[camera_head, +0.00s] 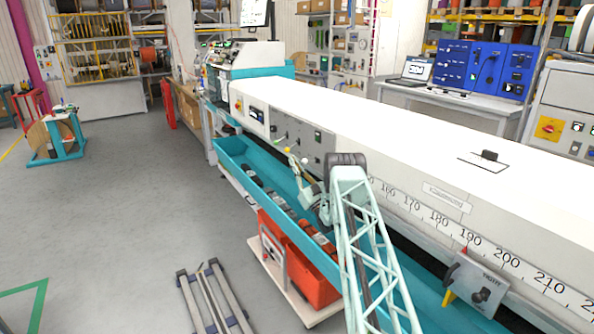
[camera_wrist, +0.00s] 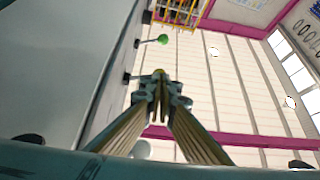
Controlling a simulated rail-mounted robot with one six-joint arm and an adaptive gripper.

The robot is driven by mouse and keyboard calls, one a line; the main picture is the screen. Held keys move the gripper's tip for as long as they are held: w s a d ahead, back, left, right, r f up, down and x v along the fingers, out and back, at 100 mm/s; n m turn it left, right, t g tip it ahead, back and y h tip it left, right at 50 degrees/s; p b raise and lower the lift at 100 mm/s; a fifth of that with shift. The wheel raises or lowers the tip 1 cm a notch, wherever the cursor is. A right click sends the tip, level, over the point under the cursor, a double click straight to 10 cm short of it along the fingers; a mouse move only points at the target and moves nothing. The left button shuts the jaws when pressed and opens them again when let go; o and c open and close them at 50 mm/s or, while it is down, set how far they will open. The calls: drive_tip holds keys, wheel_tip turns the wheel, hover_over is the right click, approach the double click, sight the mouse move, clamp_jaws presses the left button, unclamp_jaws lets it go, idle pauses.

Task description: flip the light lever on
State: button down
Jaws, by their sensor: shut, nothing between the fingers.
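A lever with a green ball knob (camera_wrist: 163,39) sticks out from the grey machine side in the wrist view, beyond my gripper's fingertips. A second dark lever base (camera_wrist: 129,78) sits nearer on the same side, its outer end close to or behind the fingertips. I cannot tell whether they touch. My gripper (camera_wrist: 160,84) is shut and empty. In the head view my gripper (camera_head: 296,160) is in front of the machine's grey control panel (camera_head: 309,143), beside a small yellowish knob (camera_head: 287,149). The frames do not show which lever is the light lever.
The long white machine (camera_head: 400,130) runs along the right of my arm. A teal trough (camera_head: 236,160) lies below the panel, with red bins (camera_head: 290,250) under it. Open floor lies left.

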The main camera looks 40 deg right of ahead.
drive_tip(key=shift+x, duration=1.05)
drive_tip(key=shift+r, duration=0.1)
drive_tip(key=shift+s+d+m, duration=0.1)
drive_tip(key=shift+d+m, duration=0.05)
drive_tip(key=shift+m, duration=0.15)
